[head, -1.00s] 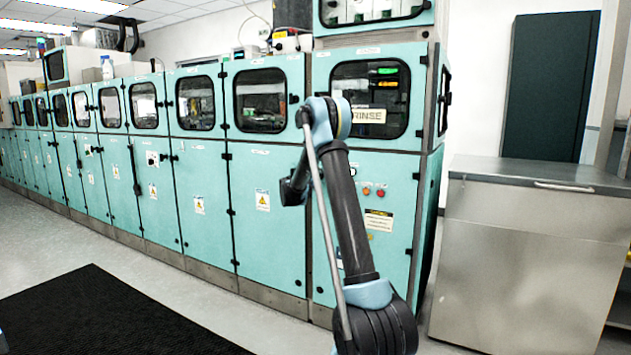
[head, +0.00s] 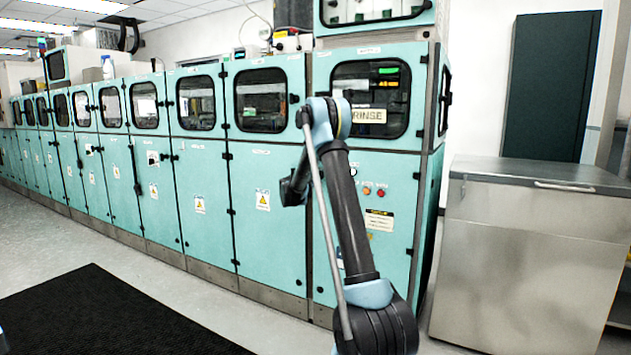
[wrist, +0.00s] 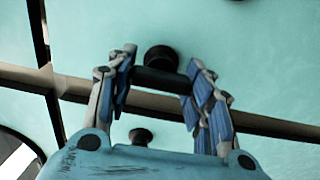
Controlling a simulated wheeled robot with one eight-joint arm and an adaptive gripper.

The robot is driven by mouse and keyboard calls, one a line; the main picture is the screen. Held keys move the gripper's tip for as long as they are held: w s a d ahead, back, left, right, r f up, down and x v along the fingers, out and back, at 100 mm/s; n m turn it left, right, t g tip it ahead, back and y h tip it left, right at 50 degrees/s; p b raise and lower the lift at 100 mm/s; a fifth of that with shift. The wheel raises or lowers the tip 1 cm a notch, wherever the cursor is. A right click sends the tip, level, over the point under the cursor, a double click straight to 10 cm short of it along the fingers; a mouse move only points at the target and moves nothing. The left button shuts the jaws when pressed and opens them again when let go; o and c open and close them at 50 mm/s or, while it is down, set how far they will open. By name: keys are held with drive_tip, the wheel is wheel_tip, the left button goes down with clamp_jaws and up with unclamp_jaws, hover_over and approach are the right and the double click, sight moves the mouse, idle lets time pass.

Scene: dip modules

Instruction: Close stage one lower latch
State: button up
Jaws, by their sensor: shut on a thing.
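In the wrist view, my gripper (wrist: 161,76) has its two blue-padded fingers on either side of a black latch (wrist: 161,57). The latch has a round black knob and a short dark bar, and the bar lies between the fingertips. The latch sits on a teal panel beside a brown-grey seam. A second black knob (wrist: 140,135) shows across the seam, close to the gripper body. In the head view, my arm stands in front of the teal cabinet row (head: 190,160), and my fingers and the held latch are hidden. I cannot tell the latch's angle from that view.
A steel cabinet (head: 530,260) stands at the right, near the end of the teal row. A black mat (head: 110,315) lies on the floor at the lower left. Grey floor is clear between the mat and the cabinets. A dark window (wrist: 15,150) shows at the wrist view's lower left.

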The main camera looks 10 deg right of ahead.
drive_tip(key=shift+f, duration=0.1)
drive_tip(key=o, duration=1.1)
drive_tip(key=shift+w, duration=0.1)
drive_tip(key=v, duration=1.2)
drive_tip(key=shift+f, duration=0.1)
